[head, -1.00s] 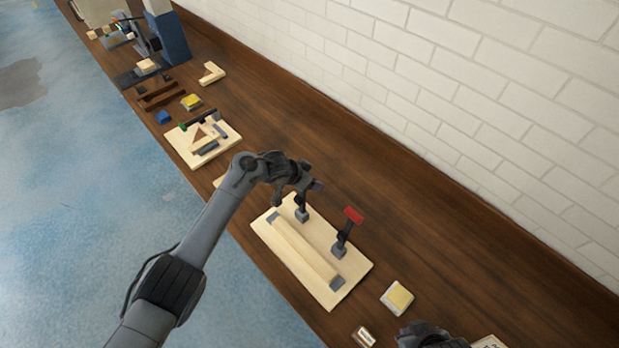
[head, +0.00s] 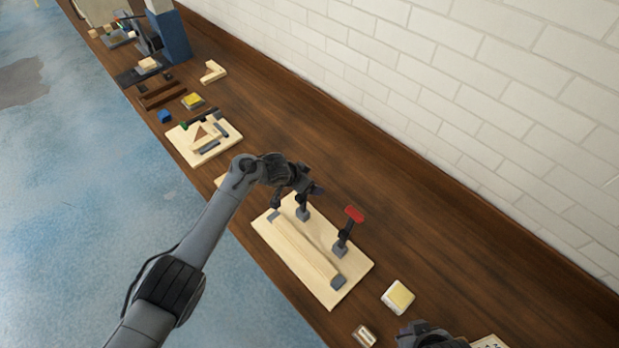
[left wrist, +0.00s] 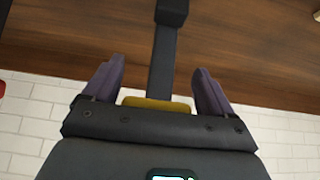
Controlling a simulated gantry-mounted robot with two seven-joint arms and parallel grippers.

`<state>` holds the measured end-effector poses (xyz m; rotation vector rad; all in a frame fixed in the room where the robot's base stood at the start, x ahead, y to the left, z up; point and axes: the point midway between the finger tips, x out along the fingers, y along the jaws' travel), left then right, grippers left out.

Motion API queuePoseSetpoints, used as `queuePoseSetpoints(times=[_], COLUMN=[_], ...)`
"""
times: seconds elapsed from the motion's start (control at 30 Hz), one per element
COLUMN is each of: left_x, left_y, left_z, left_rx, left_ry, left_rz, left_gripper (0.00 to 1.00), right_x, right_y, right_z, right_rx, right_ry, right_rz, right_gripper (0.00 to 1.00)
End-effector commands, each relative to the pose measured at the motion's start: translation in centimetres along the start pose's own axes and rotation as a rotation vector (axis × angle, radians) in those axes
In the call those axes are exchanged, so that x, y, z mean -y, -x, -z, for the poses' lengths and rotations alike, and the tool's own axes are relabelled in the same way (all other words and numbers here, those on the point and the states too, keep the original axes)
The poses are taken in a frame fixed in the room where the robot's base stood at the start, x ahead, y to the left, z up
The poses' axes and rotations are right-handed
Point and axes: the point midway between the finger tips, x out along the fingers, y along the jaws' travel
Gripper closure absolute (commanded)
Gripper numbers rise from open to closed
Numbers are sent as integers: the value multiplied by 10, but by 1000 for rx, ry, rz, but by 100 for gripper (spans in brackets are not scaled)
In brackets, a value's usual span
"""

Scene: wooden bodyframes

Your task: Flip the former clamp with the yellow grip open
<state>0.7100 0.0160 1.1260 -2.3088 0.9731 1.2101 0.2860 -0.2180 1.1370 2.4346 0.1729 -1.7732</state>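The former clamp with the yellow grip stands on the pale wooden board (head: 325,289); its grey base and dark upright (head: 303,212) show in the head view, its top hidden by my left gripper (head: 305,188). In the left wrist view the yellow grip (left wrist: 155,104) lies between the spread purple fingers of my left gripper (left wrist: 158,78), close to the palm. Clear gaps show on both sides, so the fingers are open around it. The clamp's dark arm (left wrist: 162,62) runs away from the grip. My right gripper (head: 424,336) is partly cut off at the bottom edge.
A second clamp with a red grip (head: 354,214) stands upright on the same board. A wooden bar (head: 303,250) lies along it. A yellow-topped block (head: 398,297) and a small metal-and-wood piece (head: 364,336) lie nearby. A white brick wall (head: 480,90) bounds the bench.

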Motion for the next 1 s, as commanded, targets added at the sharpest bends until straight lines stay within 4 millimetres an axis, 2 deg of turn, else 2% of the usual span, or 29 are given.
queuePoseSetpoints(times=[0.47,0.67,1.0], left_x=[-2,-1,-1], left_y=[10,31,84], left_z=[9,9,7], left_rx=[-14,-15,-14], left_ry=[-6,-7,-6], left_rz=[-2,-1,0], left_gripper=[13,13,13], right_x=[-1,-1,1], right_y=[3,8,12], right_z=[0,2,4], right_rx=[1,0,-1], right_ry=[5,2,-4], right_rz=[-4,-2,3], right_gripper=[100,100,100])
